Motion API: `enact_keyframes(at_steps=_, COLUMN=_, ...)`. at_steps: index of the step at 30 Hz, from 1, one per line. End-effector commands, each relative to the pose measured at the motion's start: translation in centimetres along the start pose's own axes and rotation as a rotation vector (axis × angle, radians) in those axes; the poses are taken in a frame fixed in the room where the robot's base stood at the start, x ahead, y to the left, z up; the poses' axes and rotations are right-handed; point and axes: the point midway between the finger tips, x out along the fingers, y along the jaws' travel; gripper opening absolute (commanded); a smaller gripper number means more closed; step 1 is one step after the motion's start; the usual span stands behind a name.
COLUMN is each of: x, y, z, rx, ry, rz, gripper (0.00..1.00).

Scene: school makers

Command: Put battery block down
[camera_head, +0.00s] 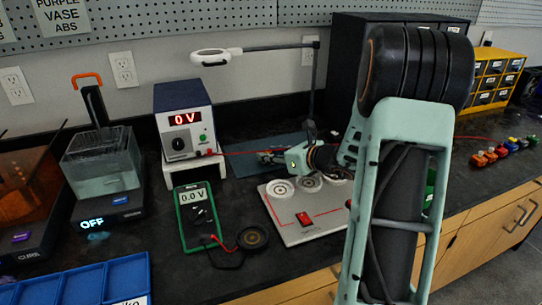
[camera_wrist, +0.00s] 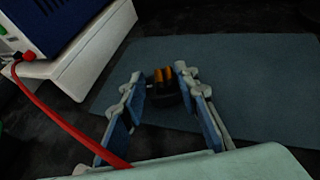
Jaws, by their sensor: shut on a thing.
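My gripper (camera_wrist: 160,90) is shut on a small dark block with orange parts on top, which I take as the battery block (camera_wrist: 162,82). The block sits between the fingertips, over the near part of a blue-grey mat (camera_wrist: 245,65). I cannot tell whether the block touches the mat. In the head view my gripper (camera_head: 270,157) points left, low over the mat (camera_head: 240,165). There the block is too small and covered to make out.
A lamp (camera_head: 214,55) overhangs. A grey board (camera_head: 300,225) and multimeter (camera_head: 198,215) lie in front.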

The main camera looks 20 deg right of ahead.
Motion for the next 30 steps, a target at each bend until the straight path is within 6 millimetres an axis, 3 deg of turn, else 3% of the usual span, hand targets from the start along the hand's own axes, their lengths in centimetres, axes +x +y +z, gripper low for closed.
enact_keyframes(at_steps=5, x=0.1, y=0.0, z=-0.3, rx=0.0, ry=0.0, rz=0.0, gripper=0.0)
enact_keyframes(at_steps=6, x=0.1, y=0.0, z=-0.4, rx=0.0, ry=0.0, rz=0.0, gripper=0.3)
enact_keyframes(at_steps=11, x=0.1, y=0.0, z=-0.3, rx=0.0, ry=0.0, rz=0.0, gripper=0.46)
enact_keyframes(at_steps=22, x=-0.1, y=0.0, z=0.2, rx=0.0, ry=0.0, rz=0.0, gripper=0.46)
enact_keyframes(at_steps=30, x=-5.4, y=-0.1, z=0.3, rx=0.001, ry=0.001, rz=-0.005, gripper=0.46)
